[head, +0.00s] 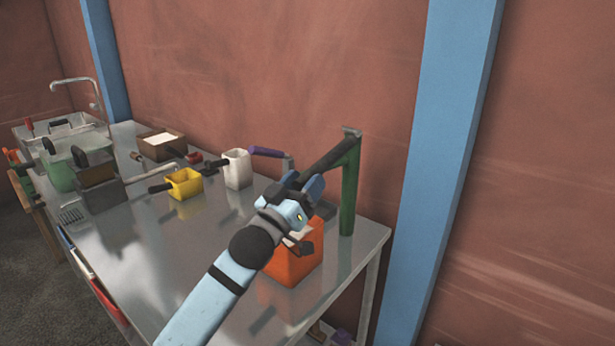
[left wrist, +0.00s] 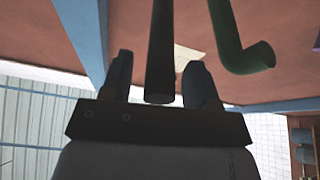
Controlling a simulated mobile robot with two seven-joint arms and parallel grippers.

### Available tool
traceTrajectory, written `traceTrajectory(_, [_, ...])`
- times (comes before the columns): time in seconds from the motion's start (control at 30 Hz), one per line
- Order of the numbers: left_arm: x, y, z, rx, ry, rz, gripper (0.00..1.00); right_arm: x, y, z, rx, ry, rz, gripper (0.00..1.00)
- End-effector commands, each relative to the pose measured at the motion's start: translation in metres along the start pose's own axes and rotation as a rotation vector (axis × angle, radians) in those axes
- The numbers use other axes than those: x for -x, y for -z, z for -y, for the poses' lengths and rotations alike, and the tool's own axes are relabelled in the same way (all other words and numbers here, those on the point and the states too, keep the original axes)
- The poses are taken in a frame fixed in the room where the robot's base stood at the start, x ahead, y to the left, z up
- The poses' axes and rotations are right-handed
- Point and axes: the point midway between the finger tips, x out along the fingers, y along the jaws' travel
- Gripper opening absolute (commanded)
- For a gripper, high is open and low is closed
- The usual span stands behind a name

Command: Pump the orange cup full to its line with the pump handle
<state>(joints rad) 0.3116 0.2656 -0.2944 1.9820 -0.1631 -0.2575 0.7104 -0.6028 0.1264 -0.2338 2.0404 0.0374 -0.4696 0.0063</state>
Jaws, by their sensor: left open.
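The pump is a green post (head: 348,195) at the right end of the metal table, with a dark pump handle (head: 328,158) sloping down to the left from its top. My left gripper (head: 306,186) is at the handle's lower end. In the left wrist view the handle (left wrist: 161,45) lies between the two open fingers (left wrist: 160,85), with a gap visible on each side. A curved green pipe (left wrist: 230,40) shows beside it. The orange cup (head: 291,265) stands below the gripper, partly covered by my arm; something pale shows at its opening, and its fill level is hidden.
A white container (head: 237,170), a yellow cup (head: 185,184), a purple handle (head: 267,152) and a brown box (head: 161,146) are further left. A greenish bin (head: 62,170) and a sink (head: 62,130) are at the far end. The front middle of the table (head: 150,240) is clear.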

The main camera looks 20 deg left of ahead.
Motion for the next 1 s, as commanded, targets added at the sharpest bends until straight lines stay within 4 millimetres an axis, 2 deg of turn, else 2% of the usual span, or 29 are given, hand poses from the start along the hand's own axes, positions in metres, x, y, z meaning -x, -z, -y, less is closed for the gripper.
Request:
traceTrajectory(0.2, [-0.014,0.000,0.000,0.000,0.000,0.000,0.55,0.002,-0.001,-0.001,0.004,-0.001,0.000,0.31])
traceTrajectory(0.47, [-0.015,0.000,0.000,0.000,0.000,0.000,0.55,0.002,-0.001,0.001,-0.003,-0.001,0.001,0.31])
traceTrajectory(0.7, [-0.015,0.000,0.000,0.000,-0.001,0.000,0.00,0.002,0.000,0.002,-0.008,-0.001,0.000,0.31])
traceTrajectory(0.87, [-0.015,0.001,0.000,0.000,0.000,0.001,0.00,0.002,0.002,0.003,-0.009,0.000,-0.002,0.31])
traceTrajectory(1.0, [-0.022,0.005,0.000,-0.002,0.002,0.014,0.00,0.006,0.013,0.003,-0.003,-0.002,-0.012,0.31])
